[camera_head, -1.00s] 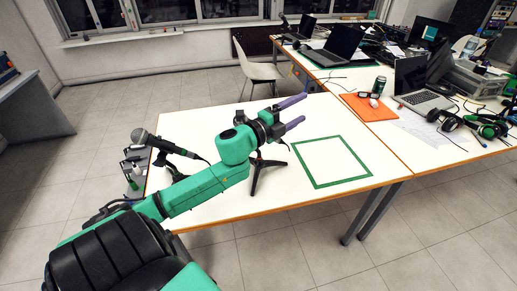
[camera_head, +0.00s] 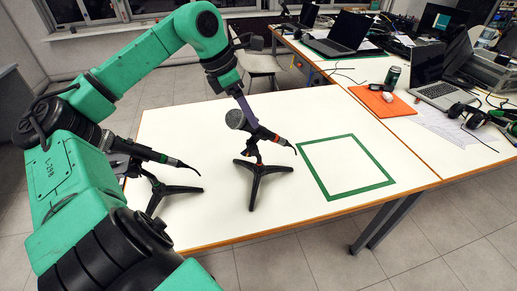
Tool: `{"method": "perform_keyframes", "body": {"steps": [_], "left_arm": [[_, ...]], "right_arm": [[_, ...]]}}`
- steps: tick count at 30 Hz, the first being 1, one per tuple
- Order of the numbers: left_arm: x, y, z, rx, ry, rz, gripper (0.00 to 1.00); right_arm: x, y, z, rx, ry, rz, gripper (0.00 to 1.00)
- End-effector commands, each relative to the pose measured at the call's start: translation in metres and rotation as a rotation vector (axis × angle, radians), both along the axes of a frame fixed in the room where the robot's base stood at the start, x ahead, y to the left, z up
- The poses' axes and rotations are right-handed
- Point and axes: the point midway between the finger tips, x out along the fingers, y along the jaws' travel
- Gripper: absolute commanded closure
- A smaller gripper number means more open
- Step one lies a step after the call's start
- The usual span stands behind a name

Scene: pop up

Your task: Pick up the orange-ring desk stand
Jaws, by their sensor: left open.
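The orange-ring desk stand (camera_head: 258,176) stands upright on three black legs in the middle of the white table. It carries a tilted black microphone (camera_head: 237,119) with a grey mesh head and orange-red bands. My left gripper (camera_head: 246,112) points down right at the microphone, with purple fingers close to its head and body. It is open; the microphone hides part of the fingers, and I cannot tell whether they touch it. My right gripper is out of view.
A second microphone stand (camera_head: 162,188) with green marks is at the left, partly behind my left arm. A green square outline (camera_head: 345,192) on the table's right is empty. An orange mat (camera_head: 384,101), laptop (camera_head: 437,84) and headphones (camera_head: 474,118) lie on the adjoining desk.

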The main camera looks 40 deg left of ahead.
Motion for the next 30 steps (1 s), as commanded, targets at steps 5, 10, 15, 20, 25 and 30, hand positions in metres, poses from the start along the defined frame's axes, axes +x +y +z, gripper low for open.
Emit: {"method": "perform_keyframes", "body": {"steps": [5, 10, 15, 20, 25, 30], "left_arm": [[0.01, -0.007, -0.022, -0.002, 0.006, -0.001, 0.24], [0.018, -0.013, -0.044, -0.001, 0.002, -0.002, 0.24], [0.019, -0.013, -0.05, -0.001, -0.001, -0.001, 0.24], [0.019, -0.013, -0.049, -0.001, -0.001, -0.001, 0.77], [0.019, -0.013, -0.049, -0.001, -0.001, -0.001, 1.0], [0.019, -0.013, -0.049, -0.001, -0.001, -0.001, 1.0]], "right_arm": [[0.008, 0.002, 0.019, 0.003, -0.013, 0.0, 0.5], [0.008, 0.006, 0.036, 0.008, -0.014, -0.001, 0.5], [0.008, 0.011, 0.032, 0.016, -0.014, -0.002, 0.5], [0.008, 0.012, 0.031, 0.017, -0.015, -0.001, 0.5], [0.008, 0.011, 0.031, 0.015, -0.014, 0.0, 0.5], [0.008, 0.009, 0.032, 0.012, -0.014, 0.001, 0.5]]}}
